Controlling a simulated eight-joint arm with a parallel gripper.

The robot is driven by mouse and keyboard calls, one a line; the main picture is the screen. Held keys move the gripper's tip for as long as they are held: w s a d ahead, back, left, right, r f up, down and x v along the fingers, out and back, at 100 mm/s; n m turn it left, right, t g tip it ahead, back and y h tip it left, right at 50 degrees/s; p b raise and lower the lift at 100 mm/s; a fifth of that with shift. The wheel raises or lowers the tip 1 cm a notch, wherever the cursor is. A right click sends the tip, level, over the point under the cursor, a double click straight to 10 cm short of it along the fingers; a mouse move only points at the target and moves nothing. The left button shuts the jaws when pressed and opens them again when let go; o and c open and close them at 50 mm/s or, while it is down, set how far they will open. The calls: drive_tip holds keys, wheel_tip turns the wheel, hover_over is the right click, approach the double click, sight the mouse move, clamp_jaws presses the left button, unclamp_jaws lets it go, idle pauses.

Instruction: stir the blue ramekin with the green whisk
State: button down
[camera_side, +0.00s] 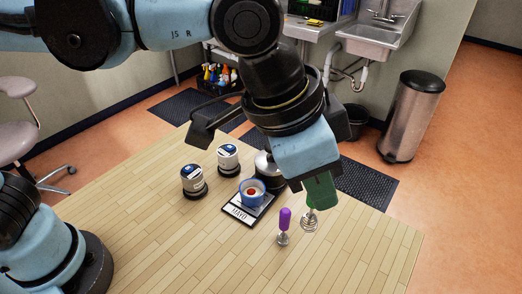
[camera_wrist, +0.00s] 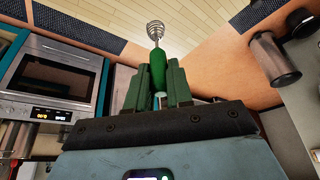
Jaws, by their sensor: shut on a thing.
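My gripper (camera_side: 318,190) is shut on the green whisk (camera_wrist: 158,68), whose handle is between the green fingers in the wrist view. Its wire head (camera_side: 310,222) hangs downward in the side view, to the right of the purple whisk. I cannot tell how far it is above the table. The blue ramekin (camera_side: 251,197) sits on a dark labelled board (camera_side: 239,215), left of my gripper and apart from the whisk. Something red and white shows inside the ramekin.
A purple-handled whisk (camera_side: 284,222) stands upright between the board and the green whisk. A silver round object (camera_side: 268,168) is close behind the ramekin, partly hidden by my arm. The front wooden table (camera_side: 190,255) is clear.

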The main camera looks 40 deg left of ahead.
drive_tip(key=w+a+n+t+y, duration=0.1)
drive_tip(key=w+a+n, duration=0.5)
drive_tip(key=a, duration=1.1)
drive_tip(key=shift+w+d+f+m, duration=0.1)
drive_tip(key=shift+w+f+m, duration=0.3)
drive_tip(key=shift+f, duration=2)
drive_tip(key=shift+w+a+f+m, duration=0.1)
drive_tip(key=shift+w+f+m, duration=0.3)
drive_tip(key=shift+f, duration=2)
drive_tip(key=shift+w+d+f+m, duration=0.1)
drive_tip(key=shift+w+f+m, duration=0.3)
drive_tip(key=shift+f, duration=2)
